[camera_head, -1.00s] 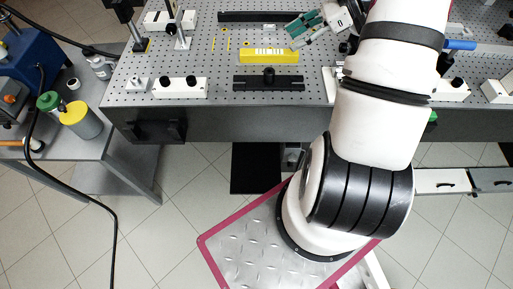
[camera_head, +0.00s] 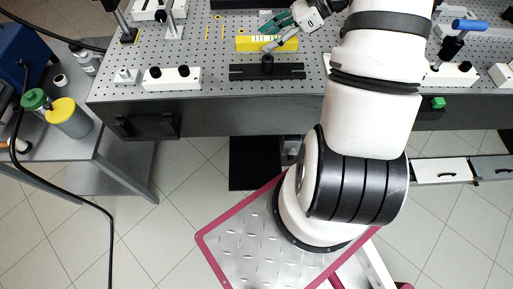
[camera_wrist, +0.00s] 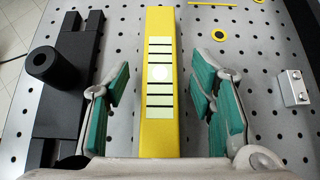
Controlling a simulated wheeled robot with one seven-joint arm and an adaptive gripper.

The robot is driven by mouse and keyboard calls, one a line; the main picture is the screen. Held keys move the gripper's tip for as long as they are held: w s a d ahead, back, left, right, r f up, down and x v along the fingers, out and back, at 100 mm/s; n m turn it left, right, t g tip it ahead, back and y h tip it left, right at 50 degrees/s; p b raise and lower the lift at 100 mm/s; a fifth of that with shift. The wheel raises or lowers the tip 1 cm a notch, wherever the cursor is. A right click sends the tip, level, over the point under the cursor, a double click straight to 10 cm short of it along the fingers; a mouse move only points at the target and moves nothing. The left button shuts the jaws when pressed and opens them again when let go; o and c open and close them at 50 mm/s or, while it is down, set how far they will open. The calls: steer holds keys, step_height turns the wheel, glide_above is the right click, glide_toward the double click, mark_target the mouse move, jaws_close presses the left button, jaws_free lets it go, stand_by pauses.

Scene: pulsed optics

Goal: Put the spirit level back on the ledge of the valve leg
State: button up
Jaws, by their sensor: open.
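The spirit level appears to be the yellow bar (camera_head: 284,44) with a pale striped label, lying on the perforated bench top. It also shows in the wrist view (camera_wrist: 160,135), running lengthwise between the fingers. My gripper (camera_head: 268,33) is open over the bar, its green-padded fingers spread. In the wrist view my gripper (camera_wrist: 167,75) has one finger on each side of the bar, with visible gaps. Whether the fingertips are down beside the bar or still above it I cannot tell. I cannot make out the valve leg or its ledge.
A black slotted plate with a knob (camera_head: 267,71) lies close beside the bar, also at left in the wrist view (camera_wrist: 68,85). A small metal block (camera_wrist: 293,88) sits at right. A white mount (camera_head: 171,78) stands left on the bench top (camera_head: 207,66). A side cart (camera_head: 75,150) is at far left.

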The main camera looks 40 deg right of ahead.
jaws_close()
steer(key=shift+r, duration=0.15)
steer(key=shift+r+p, duration=1.85)
steer(key=shift+r, duration=1.05)
